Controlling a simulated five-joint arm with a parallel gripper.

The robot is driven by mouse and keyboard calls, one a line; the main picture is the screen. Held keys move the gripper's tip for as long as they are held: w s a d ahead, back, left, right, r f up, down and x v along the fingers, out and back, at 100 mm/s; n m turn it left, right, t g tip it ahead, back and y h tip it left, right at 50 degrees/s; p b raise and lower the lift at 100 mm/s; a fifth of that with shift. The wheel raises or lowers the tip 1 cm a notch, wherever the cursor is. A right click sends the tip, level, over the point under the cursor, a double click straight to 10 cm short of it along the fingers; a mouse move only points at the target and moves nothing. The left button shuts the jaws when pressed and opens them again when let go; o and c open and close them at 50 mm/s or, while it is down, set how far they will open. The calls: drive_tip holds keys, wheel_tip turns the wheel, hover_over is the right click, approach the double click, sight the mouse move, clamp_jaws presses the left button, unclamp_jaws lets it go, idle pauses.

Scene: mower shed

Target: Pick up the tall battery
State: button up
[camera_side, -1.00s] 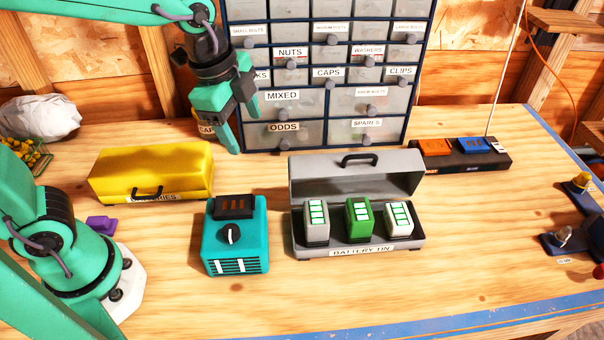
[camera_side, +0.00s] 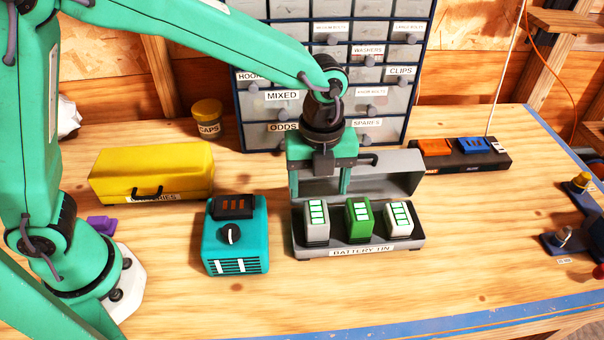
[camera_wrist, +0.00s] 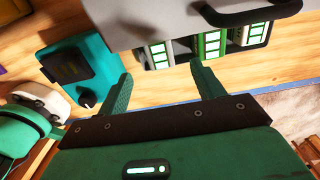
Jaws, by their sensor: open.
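Three batteries stand in the open grey battery tin (camera_side: 284,250): a grey one (camera_side: 317,234) at the left, a green one (camera_side: 359,231) in the middle and a pale one (camera_side: 398,230) at the right. The grey one looks slightly taller than the others, but I cannot be sure. My gripper (camera_side: 319,190) is open and empty, pointing down in front of the raised lid (camera_side: 398,172), above the left and middle batteries. In the wrist view, the grey battery (camera_wrist: 159,60) and green battery (camera_wrist: 208,46) show beyond the open fingers (camera_wrist: 161,72).
A teal box with a knob (camera_side: 235,245) stands left of the tin, and a yellow box (camera_side: 150,172) lies further left. A drawer cabinet (camera_side: 385,75) is behind. A charger strip (camera_side: 460,160) lies at the back right. The table front is clear.

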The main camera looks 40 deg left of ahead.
sight(317, 212)
drive_tip(key=shift+a+f, duration=0.1)
drive_tip(key=shift+f, duration=3.85)
drive_tip(key=shift+r, duration=0.1)
drive_tip(key=c, duration=1.2)
drive_tip(key=shift+r, duration=0.1)
drive_tip(key=shift+r, duration=0.5)
wheel_tip(317, 212, up, 3)
drive_tip(key=shift+s+r, duration=0.1)
drive_tip(key=shift+s, duration=0.05)
drive_tip(key=s+d+r, duration=0.1)
drive_tip(key=s+r, duration=0.1)
drive_tip(key=s, duration=0.1)
drive_tip(key=s+d+r, duration=0.2)
drive_tip(key=s, duration=0.1)
drive_tip(key=s+d+r, duration=0.2)
drive_tip(key=s, duration=0.2)
drive_tip(key=shift+d+r, duration=0.2)
drive_tip(key=shift+r, duration=0.1)
drive_tip(key=shift+a, duration=0.1)
